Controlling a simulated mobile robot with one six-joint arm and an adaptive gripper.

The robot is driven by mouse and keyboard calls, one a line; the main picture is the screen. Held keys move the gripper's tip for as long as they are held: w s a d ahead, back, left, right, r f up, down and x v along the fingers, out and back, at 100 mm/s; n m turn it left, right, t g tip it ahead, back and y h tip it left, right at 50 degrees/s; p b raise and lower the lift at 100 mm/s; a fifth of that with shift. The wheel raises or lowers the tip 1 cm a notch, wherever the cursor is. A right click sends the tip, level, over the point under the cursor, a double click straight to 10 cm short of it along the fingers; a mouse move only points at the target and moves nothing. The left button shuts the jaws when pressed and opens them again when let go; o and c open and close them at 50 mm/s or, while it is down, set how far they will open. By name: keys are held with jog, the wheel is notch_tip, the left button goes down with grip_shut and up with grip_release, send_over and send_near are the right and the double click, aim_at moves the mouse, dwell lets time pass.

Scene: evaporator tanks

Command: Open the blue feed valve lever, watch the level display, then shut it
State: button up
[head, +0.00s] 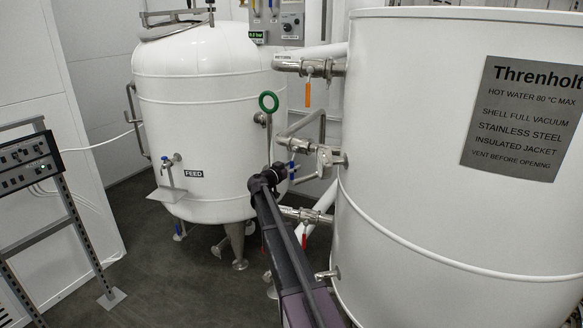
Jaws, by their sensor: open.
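Another small blue handle (177,157) is on a tap on the left tank, near the FEED label (193,174). A small green display (256,35) shows on the panel at the top; its reading is too small to trust, and I cannot tell whether it shows level.
The large right tank (400,150) stands close to my arm. The left tank (205,80) is behind. An orange lever (308,94), a red lever (306,238) and a green ring handle (268,102) are nearby. An instrument rack (70,215) stands left; floor between is clear.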

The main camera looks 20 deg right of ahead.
jog(key=shift+d, duration=0.1)
grip_shut()
jog(key=shift+d, duration=0.15)
dwell(0.3)
jog(key=shift+w+a+m, duration=0.1)
jog(key=shift+a+m, duration=0.1)
jog(key=shift+m, duration=0.1)
